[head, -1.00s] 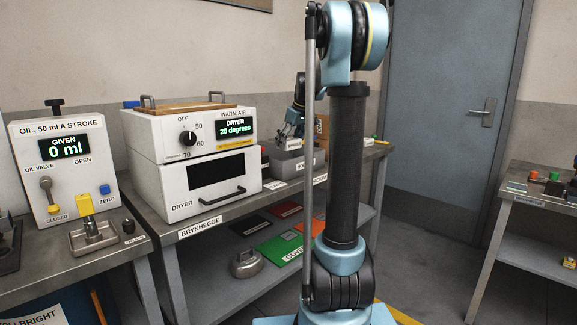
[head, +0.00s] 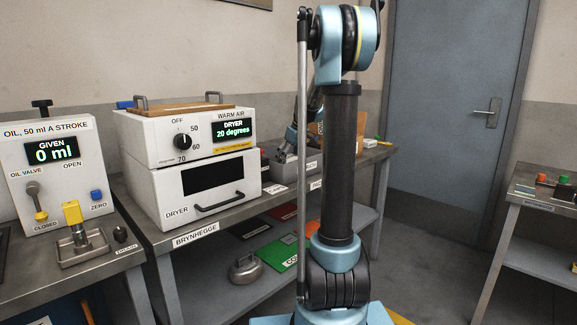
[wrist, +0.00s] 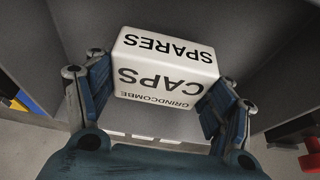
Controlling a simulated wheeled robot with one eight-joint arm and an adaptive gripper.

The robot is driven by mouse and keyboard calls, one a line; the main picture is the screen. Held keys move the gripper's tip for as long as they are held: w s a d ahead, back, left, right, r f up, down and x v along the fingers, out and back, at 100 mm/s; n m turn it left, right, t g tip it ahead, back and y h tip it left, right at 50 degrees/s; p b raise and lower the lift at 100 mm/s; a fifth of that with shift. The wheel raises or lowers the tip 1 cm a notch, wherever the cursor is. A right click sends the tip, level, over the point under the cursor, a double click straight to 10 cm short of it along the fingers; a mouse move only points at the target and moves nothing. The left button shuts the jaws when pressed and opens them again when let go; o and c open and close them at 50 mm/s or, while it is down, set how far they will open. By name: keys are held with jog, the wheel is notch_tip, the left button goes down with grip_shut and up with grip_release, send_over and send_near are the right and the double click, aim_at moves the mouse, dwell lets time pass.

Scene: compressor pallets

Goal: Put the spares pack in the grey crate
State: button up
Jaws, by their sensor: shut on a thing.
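The spares pack (wrist: 165,65) is a white block with black lettering, SPARES, CAPS and GRINDCOMBE, upside down in the wrist view. My gripper (wrist: 162,86) is shut on it, one blue finger on each side. In the head view my gripper (head: 287,148) is small and far off, at the top of the grey crate (head: 284,174) on the bench beside the dryer. The pack cannot be made out there. In the wrist view, grey walls (wrist: 255,45) show around the pack. I cannot tell how deep the pack sits or whether it touches the bottom.
The white dryer (head: 165,200) stands left of the crate, with a brown-topped tray on it. A cardboard box (head: 321,140) is behind my gripper. The oil dispenser (head: 55,160) is at the far left. A second bench (head: 545,190) is at the right.

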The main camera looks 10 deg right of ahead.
notch_tip(320, 180, down, 2)
jog(key=shift+f, duration=0.1)
jog(key=o, duration=1.2)
jog(key=shift+c, duration=0.2)
